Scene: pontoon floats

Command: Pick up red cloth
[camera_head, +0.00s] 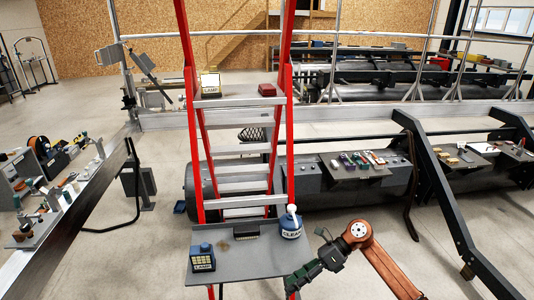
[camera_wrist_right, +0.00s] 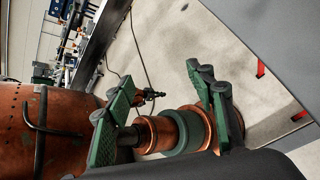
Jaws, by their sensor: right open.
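A small dark red folded item (camera_head: 267,89), which looks like the red cloth, lies on the ladder's top step, at its right side. My right gripper (camera_head: 302,279) is low in the head view, at the front right edge of the grey tray and well below the red item. Its green fingers are spread apart in the wrist view (camera_wrist_right: 162,80), with nothing held between them. The red item does not show clearly in the wrist view.
A red ladder (camera_head: 196,150) stands in front of me. A lamp box (camera_head: 210,84) shares its top step. A dark sloping beam (camera_head: 440,200) stands at right.

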